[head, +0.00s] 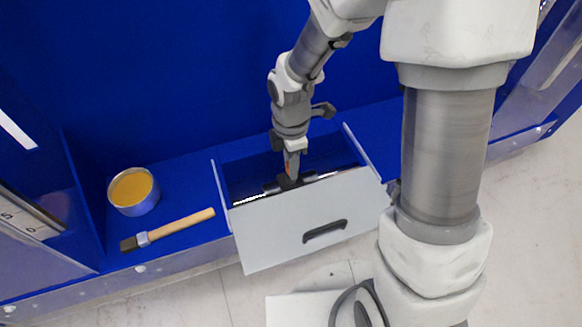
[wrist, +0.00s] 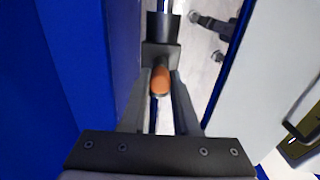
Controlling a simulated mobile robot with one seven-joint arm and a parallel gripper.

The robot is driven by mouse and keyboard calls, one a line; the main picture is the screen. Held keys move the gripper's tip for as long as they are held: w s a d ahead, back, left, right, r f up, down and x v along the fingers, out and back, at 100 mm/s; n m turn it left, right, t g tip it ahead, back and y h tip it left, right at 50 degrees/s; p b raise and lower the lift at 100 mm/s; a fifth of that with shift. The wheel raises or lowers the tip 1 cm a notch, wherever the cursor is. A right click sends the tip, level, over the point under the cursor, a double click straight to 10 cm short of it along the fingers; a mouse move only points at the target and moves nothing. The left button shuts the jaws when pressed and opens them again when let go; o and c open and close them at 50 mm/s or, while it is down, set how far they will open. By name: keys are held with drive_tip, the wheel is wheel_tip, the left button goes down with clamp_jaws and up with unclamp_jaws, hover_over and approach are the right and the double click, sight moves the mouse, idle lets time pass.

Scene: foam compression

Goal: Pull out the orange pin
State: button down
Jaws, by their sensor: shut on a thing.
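The orange pin (wrist: 160,82) shows in the wrist view as a rounded orange end between my two fingers. My gripper (wrist: 160,92) is shut on it. Just beyond it are a dark block and a black cylinder (wrist: 163,28). In the head view my gripper (head: 289,174) points down into the open grey-fronted drawer (head: 300,215), above a dark bar with shiny ends. A small bit of orange shows between the fingers there. The far part of the pin is hidden, so I cannot tell how deep it sits.
A can with yellow contents (head: 133,190) and a wooden-handled brush (head: 168,229) lie on the blue shelf left of the drawer. The drawer front has a black handle (head: 325,231). Drawer side walls stand close on both sides of my gripper. A blue wall is behind.

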drive_tip(key=shift+r+p, duration=2.9)
drive_tip(key=shift+r, duration=0.1)
